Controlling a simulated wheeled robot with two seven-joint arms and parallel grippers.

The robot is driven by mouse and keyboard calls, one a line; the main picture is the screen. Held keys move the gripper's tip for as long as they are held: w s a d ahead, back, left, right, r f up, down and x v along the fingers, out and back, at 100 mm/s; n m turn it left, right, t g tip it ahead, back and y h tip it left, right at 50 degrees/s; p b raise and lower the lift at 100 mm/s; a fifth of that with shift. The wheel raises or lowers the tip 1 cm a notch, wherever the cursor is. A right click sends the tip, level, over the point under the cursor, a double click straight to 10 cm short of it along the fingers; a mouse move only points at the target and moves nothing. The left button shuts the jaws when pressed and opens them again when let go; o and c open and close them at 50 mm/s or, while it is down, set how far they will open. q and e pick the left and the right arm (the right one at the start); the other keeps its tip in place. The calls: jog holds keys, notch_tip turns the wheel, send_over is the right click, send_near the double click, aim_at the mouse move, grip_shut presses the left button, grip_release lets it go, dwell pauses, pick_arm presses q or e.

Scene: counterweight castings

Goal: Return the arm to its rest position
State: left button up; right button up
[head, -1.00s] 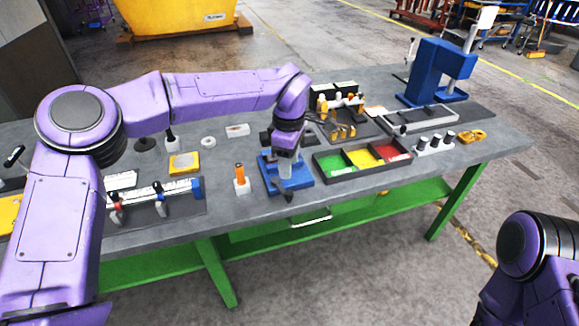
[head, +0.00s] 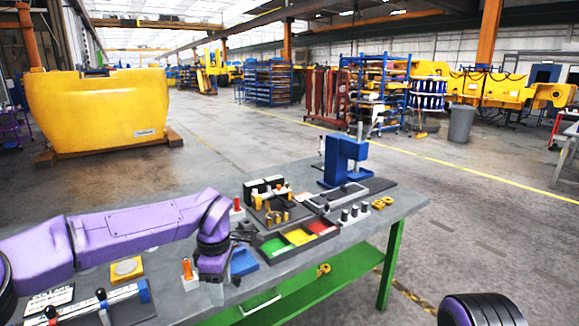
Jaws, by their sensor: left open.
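My left arm (head: 130,232) comes in from the left and reaches over the grey workbench (head: 180,262). My left gripper (head: 216,292) points down at the bench's near edge, just left of a blue block-like fixture (head: 243,262). It is open and I see nothing held in it; its fingertips show only in part. Of my right arm, only a rounded purple and black link (head: 482,310) shows at the bottom right. My right gripper is out of view.
An orange-topped piece (head: 187,270) stands close left of my left gripper. A tray with green, yellow and red compartments (head: 299,237) and a blue press (head: 343,162) stand to the right. A yellow casting (head: 97,112) is on the floor behind. The floor right of the bench is clear.

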pick_arm(q)
jog(key=s+a+f+m+t+y+b, duration=0.1)
jog(key=s+a+f+t+y, duration=0.2)
jog(key=f, duration=0.8)
jog(key=s+a+f+t+y+b, duration=0.2)
jog(key=s+a+f+t+y, duration=0.15)
jog(key=f, duration=0.75)
jog(key=s+a+f+m+g+h+b, duration=0.1)
jog(key=s+a+f+m, duration=0.1)
jog(key=s+f, duration=0.4)
jog(key=s+a+f+m+g+h+b, duration=0.1)
jog(key=s+f, duration=0.5)
jog(key=s, duration=0.8)
jog(key=s+a+f+m+g+h+b, duration=0.1)
jog(key=s+a+f+m+b, duration=0.2)
jog(key=s, duration=0.7)
notch_tip(320, 180, down, 3)
jog(key=a+m, duration=0.2)
jog(key=m, duration=0.1)
jog(key=shift+a+m, duration=0.2)
jog(key=shift+m, duration=0.2)
pick_arm(e)
notch_tip(320, 180, down, 8)
jog(key=shift+s+a, duration=0.15)
jog(key=shift+s, duration=0.05)
